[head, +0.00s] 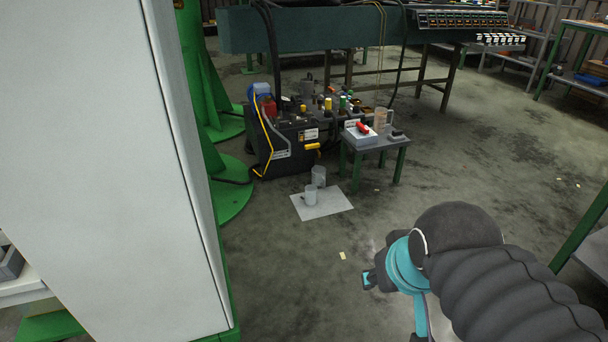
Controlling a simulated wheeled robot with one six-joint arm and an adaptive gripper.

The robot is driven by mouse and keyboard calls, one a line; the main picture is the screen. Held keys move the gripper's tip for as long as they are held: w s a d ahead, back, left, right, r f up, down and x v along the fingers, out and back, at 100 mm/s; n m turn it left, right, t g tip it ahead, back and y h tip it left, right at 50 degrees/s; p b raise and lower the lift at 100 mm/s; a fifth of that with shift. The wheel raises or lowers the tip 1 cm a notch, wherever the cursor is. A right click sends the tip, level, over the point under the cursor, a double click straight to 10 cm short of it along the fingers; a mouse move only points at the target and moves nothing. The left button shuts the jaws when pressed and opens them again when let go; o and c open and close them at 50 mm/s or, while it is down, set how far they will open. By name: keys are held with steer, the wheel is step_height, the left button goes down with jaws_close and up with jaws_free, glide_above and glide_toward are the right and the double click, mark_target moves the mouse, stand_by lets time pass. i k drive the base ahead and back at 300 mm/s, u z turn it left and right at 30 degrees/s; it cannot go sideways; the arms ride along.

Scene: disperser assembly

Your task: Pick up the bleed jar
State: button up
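Two pale, translucent jars stand on a white sheet (322,203) on the floor: a front jar (310,195) and a back jar (319,176). A taller clear vessel (383,120) with a handle stands on a small grey table (372,149). I cannot tell which of these is the bleed jar. My arm reaches in from the lower right, and its dark end (374,277) with teal parts is over bare floor, apart from the jars. The fingers cannot be made out, and I see nothing held.
A dark machine unit (283,145) with coloured caps and hoses stands left of the small table. A red-handled item (362,127) lies on a white box there. A large white cabinet (100,150) blocks the left. Open floor (480,150) lies to the right.

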mark_target(310, 190)
steer(key=u, duration=0.05)
steer(key=k, duration=0.4)
steer(key=z, duration=0.8)
steer(key=i, duration=1.65)
steer(key=u, duration=0.5)
steer(key=i, duration=0.95)
steer(key=u, duration=1.45)
steer(key=i, duration=0.4)
steer(key=u, duration=0.35)
